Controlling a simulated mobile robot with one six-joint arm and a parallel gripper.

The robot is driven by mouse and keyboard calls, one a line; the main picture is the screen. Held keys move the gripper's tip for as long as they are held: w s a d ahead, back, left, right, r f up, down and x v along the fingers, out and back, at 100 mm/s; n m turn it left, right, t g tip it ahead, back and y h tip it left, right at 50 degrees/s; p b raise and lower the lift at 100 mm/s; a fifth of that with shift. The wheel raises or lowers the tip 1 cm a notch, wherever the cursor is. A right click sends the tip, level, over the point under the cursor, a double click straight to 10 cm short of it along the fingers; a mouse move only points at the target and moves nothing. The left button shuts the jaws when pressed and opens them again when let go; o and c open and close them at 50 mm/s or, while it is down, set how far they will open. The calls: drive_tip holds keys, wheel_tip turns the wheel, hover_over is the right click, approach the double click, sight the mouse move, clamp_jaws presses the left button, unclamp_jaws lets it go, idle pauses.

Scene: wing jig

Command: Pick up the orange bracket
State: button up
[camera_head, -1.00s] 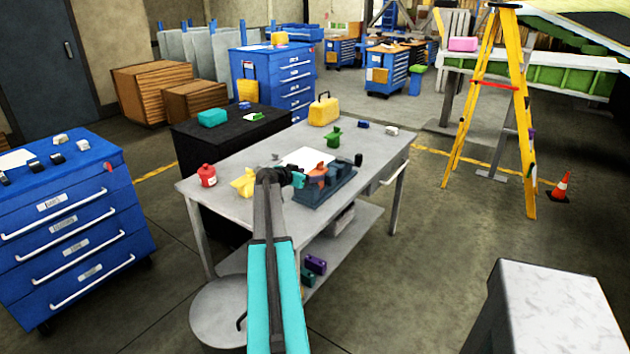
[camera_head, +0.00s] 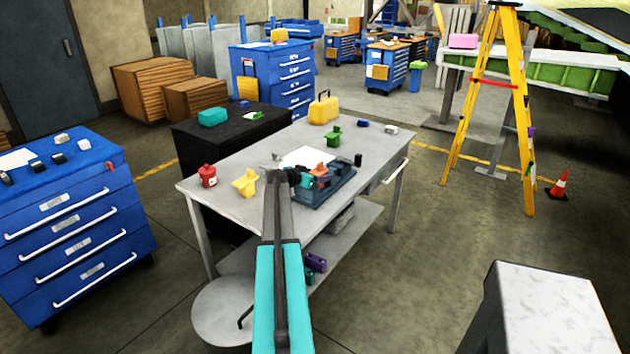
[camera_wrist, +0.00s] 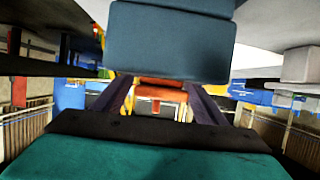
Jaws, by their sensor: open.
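The orange bracket (camera_head: 321,170) stands at the dark blue-grey fixture (camera_head: 342,187) on the grey workbench. In the head view its lower part is partly hidden by my gripper (camera_head: 308,181), which is close by on its left. In the wrist view an orange piece, which looks like the bracket (camera_wrist: 160,93), shows beyond and between the two dark fingers of my gripper (camera_wrist: 160,100). The fingers are apart, and I see no clear contact with the orange piece. A large blue-grey block, likely part of the fixture, fills the top middle of the wrist view.
On the workbench (camera_head: 225,205) are a red canister (camera_head: 208,176), a yellow bracket (camera_head: 246,183), a green piece (camera_head: 334,137), a black cylinder (camera_head: 358,160) and a yellow case (camera_head: 323,109). A white sheet (camera_head: 304,157) lies behind the fixture. The bench's front left is clear.

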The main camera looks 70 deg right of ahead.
sight(315, 173)
drive_tip(key=c, duration=1.5)
drive_tip(key=shift+r, duration=0.15)
drive_tip(key=shift+r+b, duration=1.3)
drive_tip(key=shift+r, duration=3.65)
